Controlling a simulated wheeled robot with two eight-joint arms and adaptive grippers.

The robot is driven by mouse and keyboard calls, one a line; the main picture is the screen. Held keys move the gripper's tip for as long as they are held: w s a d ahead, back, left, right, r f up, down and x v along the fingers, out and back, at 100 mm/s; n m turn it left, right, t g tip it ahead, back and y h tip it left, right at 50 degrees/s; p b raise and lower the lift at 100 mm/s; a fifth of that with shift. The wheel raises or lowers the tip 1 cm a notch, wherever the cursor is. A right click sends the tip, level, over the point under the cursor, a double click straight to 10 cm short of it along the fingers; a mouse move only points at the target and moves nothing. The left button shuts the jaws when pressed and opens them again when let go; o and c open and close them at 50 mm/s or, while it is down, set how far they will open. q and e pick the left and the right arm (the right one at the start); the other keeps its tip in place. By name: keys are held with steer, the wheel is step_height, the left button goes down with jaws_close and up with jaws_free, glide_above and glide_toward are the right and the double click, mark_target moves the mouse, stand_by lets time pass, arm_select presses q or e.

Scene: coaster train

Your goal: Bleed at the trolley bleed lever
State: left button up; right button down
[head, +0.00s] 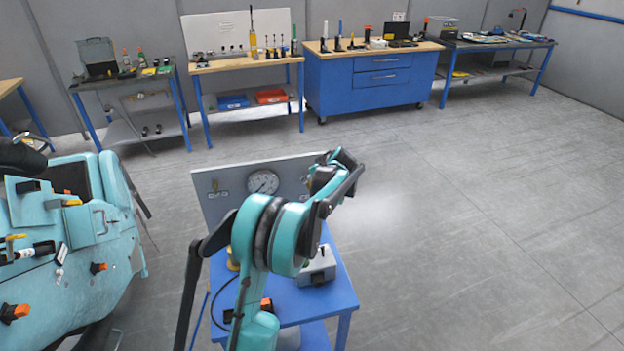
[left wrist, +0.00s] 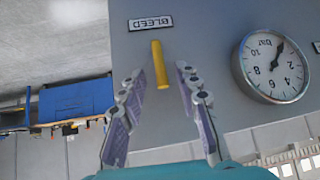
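The trolley (head: 340,290) is a blue stand with a grey upright panel (head: 225,205) at its back. In the left wrist view, which is upside down, the yellow bleed lever (left wrist: 159,62) sticks out of the panel beside the BLEED label (left wrist: 151,22). My left gripper (left wrist: 160,74) is open, with one finger on each side of the lever and visible gaps to it. In the head view my left arm reaches over the trolley and hides the lever. My right gripper is not in view.
A round pressure gauge (head: 263,182) is on the panel, also in the left wrist view (left wrist: 272,67). A grey box (head: 318,268) sits on the trolley top. A teal machine (head: 75,235) stands at the left. Workbenches line the back wall; floor at right is clear.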

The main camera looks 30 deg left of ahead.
arm_select(q)
steer(key=v, duration=1.2)
stand_by(0.3)
steer(key=s+d+f+m+t+h+b, duration=0.1)
steer(key=s+d+f+m+h+b, duration=0.15)
steer(key=s+d, duration=0.45)
steer(key=s+d+f+m+h+b, duration=0.1)
steer(key=s+d+m+b, duration=0.25)
steer(key=s, duration=0.75)
steer(key=s+d+f+m+h+b, duration=0.1)
steer(key=s+d+f+m+h, duration=0.1)
steer(key=s+d+f, duration=0.2)
steer(key=s+d+f+m+t+h+b, duration=0.1)
steer(key=s+d+f, duration=0.4)
steer(key=s, duration=0.6)
step_height(320, 180, down, 3)
steer(key=shift+s+r+m+h+b, duration=0.15)
steer(key=shift+s+m+h+b, duration=0.35)
steer(key=shift+m, duration=0.5)
steer(key=shift+w, duration=0.15)
